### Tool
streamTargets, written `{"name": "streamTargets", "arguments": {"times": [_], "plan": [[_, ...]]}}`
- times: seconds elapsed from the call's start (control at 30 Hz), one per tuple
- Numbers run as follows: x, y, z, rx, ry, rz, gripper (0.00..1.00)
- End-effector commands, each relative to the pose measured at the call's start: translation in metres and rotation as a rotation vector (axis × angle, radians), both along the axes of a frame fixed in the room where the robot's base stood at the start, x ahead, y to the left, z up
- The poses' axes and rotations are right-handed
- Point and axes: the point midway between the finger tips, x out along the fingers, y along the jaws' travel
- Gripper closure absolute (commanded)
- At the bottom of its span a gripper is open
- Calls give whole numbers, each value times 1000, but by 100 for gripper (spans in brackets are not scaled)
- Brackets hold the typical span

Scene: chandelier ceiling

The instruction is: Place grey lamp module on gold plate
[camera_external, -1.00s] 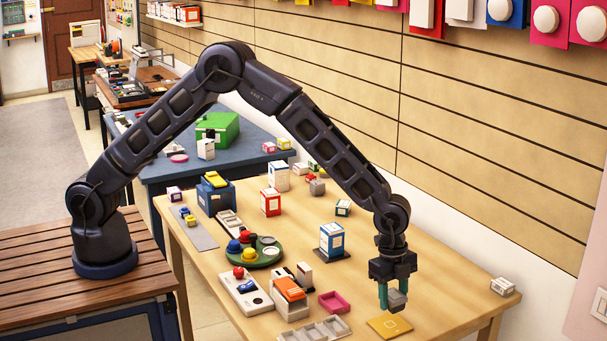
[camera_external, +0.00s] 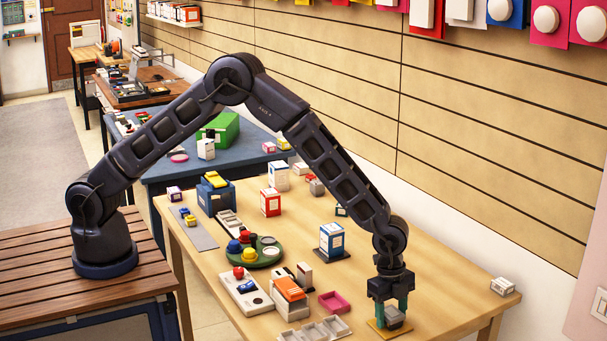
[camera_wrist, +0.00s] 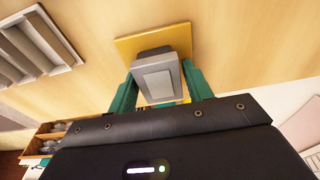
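The grey lamp module (camera_external: 394,318) is a small grey block between the two teal fingers of my gripper (camera_external: 392,314). The wrist view shows its pale rectangular face (camera_wrist: 158,83), with a finger close against each side. My gripper (camera_wrist: 160,88) looks shut on it. The gold plate (camera_external: 379,333) is a flat square on the table directly under the module; its corner also shows in the wrist view (camera_wrist: 125,46). The module is over the plate, at or very near its surface. I cannot tell for sure whether they touch. The module hides the plate's middle.
A pink tray (camera_external: 334,302) and a grey compartment tray (camera_external: 318,330) lie left of the plate. A blue and white box (camera_external: 332,240) stands behind them. A small white box (camera_external: 503,287) is at the right edge. The table right of the plate is clear.

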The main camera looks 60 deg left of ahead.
Motion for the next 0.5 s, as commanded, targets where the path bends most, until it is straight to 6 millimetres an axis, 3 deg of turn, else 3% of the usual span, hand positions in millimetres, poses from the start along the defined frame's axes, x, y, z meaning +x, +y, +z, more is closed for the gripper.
{"name": "streamTargets", "arguments": {"times": [0.37, 0.5], "plan": [[0, 0, 2, -1, -1, 0, 37], [1, 1, 13, -2, -2, 0, 37]]}}
